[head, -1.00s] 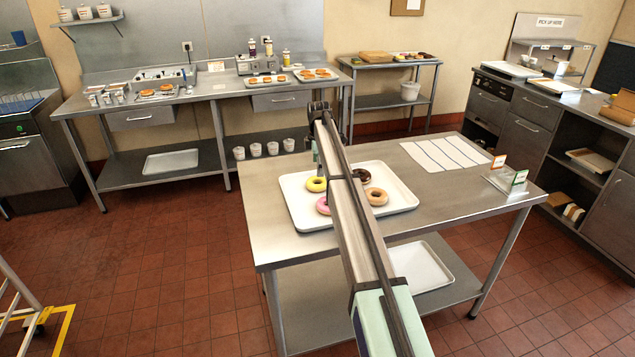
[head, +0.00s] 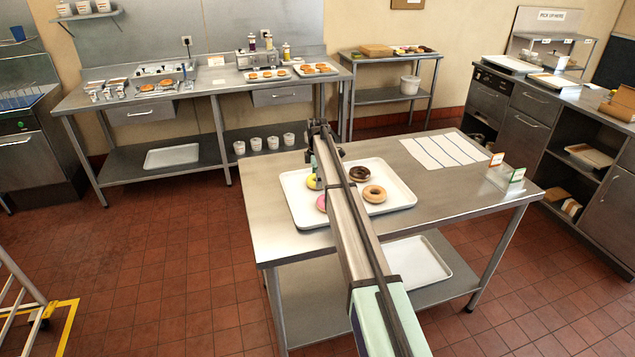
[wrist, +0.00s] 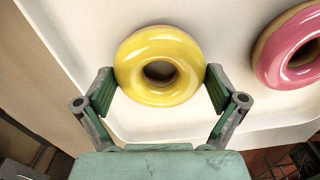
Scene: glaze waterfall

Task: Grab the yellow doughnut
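The yellow doughnut (wrist: 135,87) lies on the white tray in the wrist view, between the two fingers of my gripper (wrist: 160,88). The fingers are spread apart, one at each side of the doughnut, with their tips close to its outer edge. I cannot tell whether they touch it.
The tray (head: 395,203) stands on a steel table (head: 455,190) and also holds a pink doughnut (head: 321,202), a chocolate doughnut (head: 360,174) and a tan doughnut (head: 375,194). The pink doughnut (wrist: 268,60) lies to the right in the wrist view. White paper strips (head: 445,151) lie at the back.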

